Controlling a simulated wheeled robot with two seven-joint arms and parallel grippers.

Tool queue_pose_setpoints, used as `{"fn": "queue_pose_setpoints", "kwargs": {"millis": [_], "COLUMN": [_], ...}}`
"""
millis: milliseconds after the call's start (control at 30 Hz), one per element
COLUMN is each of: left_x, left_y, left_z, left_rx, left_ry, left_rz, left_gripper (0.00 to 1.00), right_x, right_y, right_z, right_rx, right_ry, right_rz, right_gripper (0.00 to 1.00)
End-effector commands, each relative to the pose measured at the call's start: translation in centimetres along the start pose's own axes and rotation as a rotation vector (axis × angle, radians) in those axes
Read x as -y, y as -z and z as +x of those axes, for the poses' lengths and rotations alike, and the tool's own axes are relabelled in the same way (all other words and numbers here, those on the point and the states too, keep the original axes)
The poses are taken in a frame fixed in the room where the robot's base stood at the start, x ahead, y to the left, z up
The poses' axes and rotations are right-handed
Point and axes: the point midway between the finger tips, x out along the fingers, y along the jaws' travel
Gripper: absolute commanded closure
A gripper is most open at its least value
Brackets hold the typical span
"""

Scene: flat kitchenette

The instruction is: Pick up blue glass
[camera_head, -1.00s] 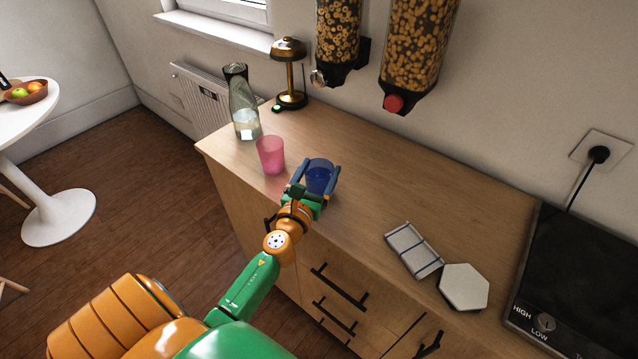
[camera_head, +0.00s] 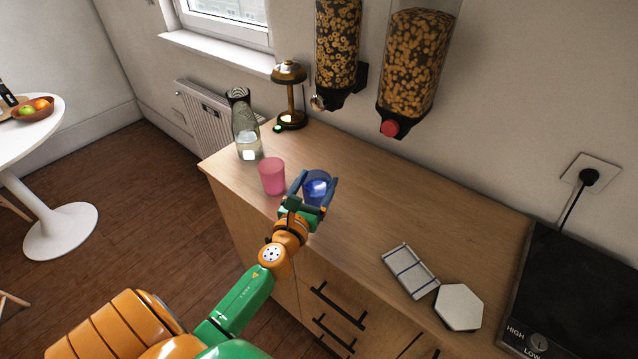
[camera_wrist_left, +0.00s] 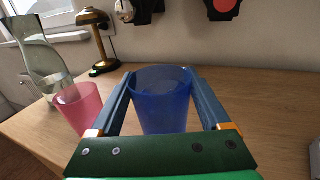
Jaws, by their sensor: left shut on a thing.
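The blue glass (camera_head: 317,187) is upright between the fingers of my left gripper (camera_head: 318,186), which is shut on it. In the left wrist view the blue glass (camera_wrist_left: 162,98) fills the space between the two fingers of the gripper (camera_wrist_left: 165,100). The glass is over the wooden counter (camera_head: 375,215); I cannot tell whether its base touches the top. Its lower part is hidden by my gripper. My right gripper is not in view.
A pink glass (camera_head: 272,176) stands just left of the blue glass. A carafe (camera_head: 246,130) and a brass lamp (camera_head: 290,95) stand behind. Cereal dispensers (camera_head: 413,65) hang above.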

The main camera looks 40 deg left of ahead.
Motion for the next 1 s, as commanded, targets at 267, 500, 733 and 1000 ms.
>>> {"fn": "queue_pose_setpoints", "kwargs": {"millis": [267,500,733,1000], "left_x": [-2.4,-4.9,-7.3,-9.2], "left_y": [-4.4,-6.3,-7.5,-8.6], "left_z": [-2.1,-4.4,-6.5,-8.0], "left_rx": [0.001,0.000,-0.001,0.000], "left_ry": [0.002,0.003,0.001,0.000], "left_rz": [0.004,0.004,0.002,-0.001], "left_gripper": [1.00,1.00,1.00,1.00], "right_x": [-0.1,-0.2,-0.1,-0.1], "right_y": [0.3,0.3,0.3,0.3], "right_z": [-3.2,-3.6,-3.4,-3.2], "right_rx": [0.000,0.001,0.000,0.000], "right_ry": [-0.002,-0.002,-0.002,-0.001], "right_rz": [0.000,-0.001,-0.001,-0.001], "right_gripper": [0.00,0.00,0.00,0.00]}}
